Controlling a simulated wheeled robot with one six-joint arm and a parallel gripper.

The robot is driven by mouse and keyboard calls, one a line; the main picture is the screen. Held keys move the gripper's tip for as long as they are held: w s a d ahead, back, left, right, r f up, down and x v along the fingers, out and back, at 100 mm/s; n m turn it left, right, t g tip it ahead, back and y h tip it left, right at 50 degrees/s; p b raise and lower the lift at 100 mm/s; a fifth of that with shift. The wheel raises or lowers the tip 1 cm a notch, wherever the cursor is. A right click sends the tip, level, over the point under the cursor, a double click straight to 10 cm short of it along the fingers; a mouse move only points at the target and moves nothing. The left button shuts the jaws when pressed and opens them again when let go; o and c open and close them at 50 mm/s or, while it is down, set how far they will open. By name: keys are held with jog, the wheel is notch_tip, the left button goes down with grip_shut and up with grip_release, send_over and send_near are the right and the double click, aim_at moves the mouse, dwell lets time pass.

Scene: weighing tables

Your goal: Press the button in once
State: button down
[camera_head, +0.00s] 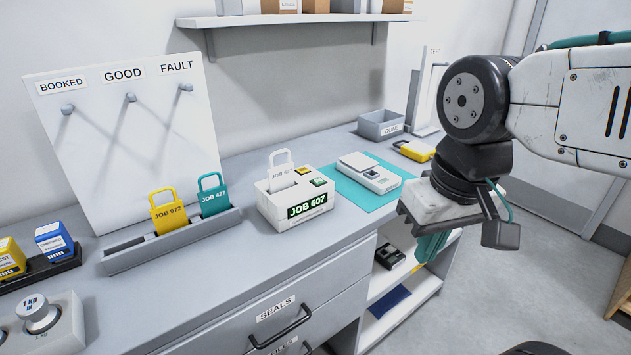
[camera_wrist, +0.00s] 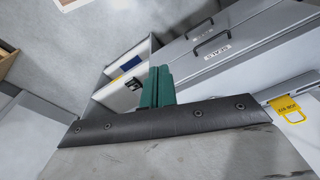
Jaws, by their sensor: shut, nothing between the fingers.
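A white box-shaped device (camera_head: 268,205) stands on the counter, with a dark display reading JOB 607 on its front. A white tag (camera_head: 283,170) marked JOB 607 stands upright in its top. A green square button (camera_head: 319,182) is on the device's top right, with a small amber square (camera_head: 303,170) behind it. My gripper (camera_head: 430,247) is right of the device, beyond the counter's front edge and clear of the button. Its teal fingers (camera_wrist: 157,87) are together and empty in the wrist view, pointing toward the drawers and shelf. The button does not show in the wrist view.
A white scale (camera_head: 369,178) sits on a teal mat (camera_head: 341,197) right of the device. A rack (camera_head: 175,243) with yellow and teal tags stands to its left. A grey bin (camera_head: 381,124) and a yellow tag (camera_head: 414,150) lie farther back. Drawers (camera_head: 290,318) are below.

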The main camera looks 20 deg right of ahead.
jog(key=w+a+r+m+y, duration=0.1)
jog(key=w+a+m+y, duration=0.15)
jog(key=w, duration=0.45)
jog(key=r+m+t+y, duration=0.15)
jog(key=m+t, duration=0.55)
jog(key=m, duration=1.1)
send_over(322, 182)
jog(key=shift+w+f, duration=0.1)
jog(key=shift+f, duration=0.15)
jog(key=shift+f, duration=4.45)
jog(key=shift+f, duration=0.1)
jog(key=shift+f, duration=0.3)
